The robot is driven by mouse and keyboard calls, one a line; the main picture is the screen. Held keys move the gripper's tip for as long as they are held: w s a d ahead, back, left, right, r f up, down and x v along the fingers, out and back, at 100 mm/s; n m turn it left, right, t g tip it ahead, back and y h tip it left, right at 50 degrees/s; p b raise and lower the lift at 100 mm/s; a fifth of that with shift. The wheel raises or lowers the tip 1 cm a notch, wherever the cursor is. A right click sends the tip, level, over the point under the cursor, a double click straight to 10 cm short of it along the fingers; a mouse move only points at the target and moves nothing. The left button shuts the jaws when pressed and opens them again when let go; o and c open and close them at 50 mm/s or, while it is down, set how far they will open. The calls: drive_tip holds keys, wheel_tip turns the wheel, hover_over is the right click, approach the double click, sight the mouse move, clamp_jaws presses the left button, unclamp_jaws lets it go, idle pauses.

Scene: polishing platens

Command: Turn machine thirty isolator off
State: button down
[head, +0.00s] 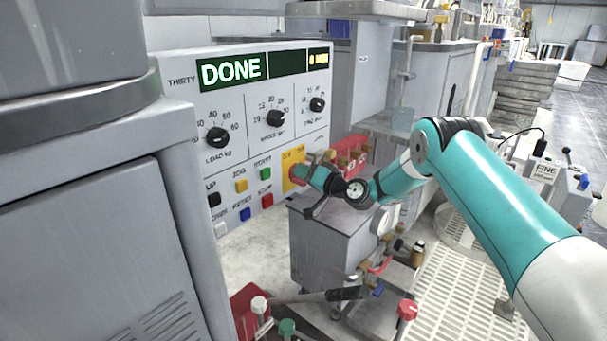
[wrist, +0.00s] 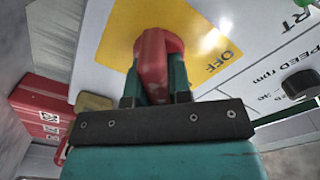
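The machine thirty isolator has a red handle (wrist: 152,62) on a yellow plate (wrist: 195,28) marked OFF. In the head view, the yellow plate (head: 290,180) sits at the lower right of the panel labelled THIRTY (head: 181,81), and the red handle (head: 297,173) shows at its right part. My gripper (wrist: 157,85) is at the handle, with one teal finger on each side and no clear gap between them and the handle. It appears shut on the handle. The gripper partly hides the handle and plate in the head view. I cannot tell the handle's switch position.
The panel display (head: 232,70) reads DONE. Dials (head: 217,137) and coloured push buttons (head: 240,186) lie left of the isolator. Red blocks (head: 350,150) stand just right of the panel. A grey cabinet (head: 335,245) and valves with hoses sit below my arm.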

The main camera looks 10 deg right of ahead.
drive_tip(key=shift+n+b, duration=0.4)
drive_tip(key=shift+b, duration=0.05)
drive_tip(key=n+b, duration=0.3)
drive_tip(key=shift+f+n+b, duration=0.2)
drive_tip(key=shift+n+b, duration=0.2)
drive_tip(key=n+b, duration=0.4)
drive_tip(key=b, duration=0.1)
drive_tip(key=shift+s+a+n, duration=0.1)
drive_tip(key=shift+a+n, duration=0.05)
drive_tip(key=shift+n, duration=0.15)
drive_tip(key=n+b, duration=0.5)
drive_tip(key=b, duration=0.3)
drive_tip(key=shift+s+a+f, duration=0.1)
drive_tip(key=n+b, duration=0.3)
drive_tip(key=b, duration=0.1)
drive_tip(key=shift+n, duration=0.4)
drive_tip(key=shift+r+b, duration=0.2)
drive_tip(key=shift+b, duration=0.1)
drive_tip(key=c, duration=1)
unclamp_jaws()
drive_tip(key=shift+c, duration=0.2)
drive_tip(key=shift+s+r, duration=0.1)
